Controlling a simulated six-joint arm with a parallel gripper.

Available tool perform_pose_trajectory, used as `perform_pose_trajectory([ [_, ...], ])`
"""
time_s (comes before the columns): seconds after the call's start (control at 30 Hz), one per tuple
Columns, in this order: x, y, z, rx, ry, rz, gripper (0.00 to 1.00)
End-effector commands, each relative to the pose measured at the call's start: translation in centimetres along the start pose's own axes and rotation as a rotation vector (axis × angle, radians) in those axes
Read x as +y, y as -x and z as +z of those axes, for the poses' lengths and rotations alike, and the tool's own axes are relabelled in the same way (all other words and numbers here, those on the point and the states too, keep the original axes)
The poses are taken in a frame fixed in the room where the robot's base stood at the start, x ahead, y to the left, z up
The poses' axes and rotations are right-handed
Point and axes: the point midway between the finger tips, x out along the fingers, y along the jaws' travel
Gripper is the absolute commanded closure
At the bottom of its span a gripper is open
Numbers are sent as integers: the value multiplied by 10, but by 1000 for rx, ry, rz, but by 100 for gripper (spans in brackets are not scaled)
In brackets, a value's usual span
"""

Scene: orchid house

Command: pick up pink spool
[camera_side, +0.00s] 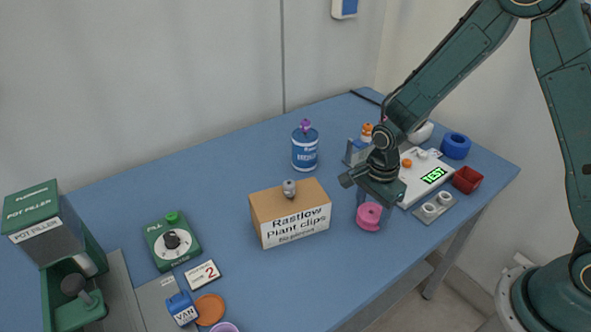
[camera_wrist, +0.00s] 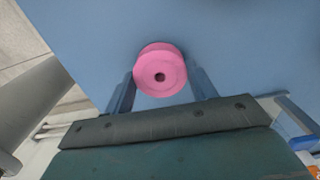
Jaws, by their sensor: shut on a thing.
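The pink spool (camera_side: 369,216) is near the front right edge of the blue table in the side view. It also shows in the wrist view (camera_wrist: 160,71), with its round flange and dark centre hole facing the camera. My gripper (camera_side: 368,207) points down over the spool, and its fingers are shut on it. In the wrist view the fingers of my gripper (camera_wrist: 160,83) stand at the spool's left and right sides. Whether the spool touches the table is hard to tell.
A cardboard box of plant clips (camera_side: 290,213) stands to the left. A white board with a green display (camera_side: 434,175), a grey holder with two rings (camera_side: 433,207) and a red bin (camera_side: 467,179) are close on the right. The table between box and spool is clear.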

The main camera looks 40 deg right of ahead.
Motion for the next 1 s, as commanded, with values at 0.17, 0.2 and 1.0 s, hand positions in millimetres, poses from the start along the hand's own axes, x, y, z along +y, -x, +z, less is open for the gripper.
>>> perform_pose_trajectory([
  [0.17, -1, 12, 0, 0, 0, -4, 66],
  [0.2, -1, 15, 0, 0, 0, -3, 66],
  [1.0, -1, 161, 0, 0, 1, -7, 66],
])
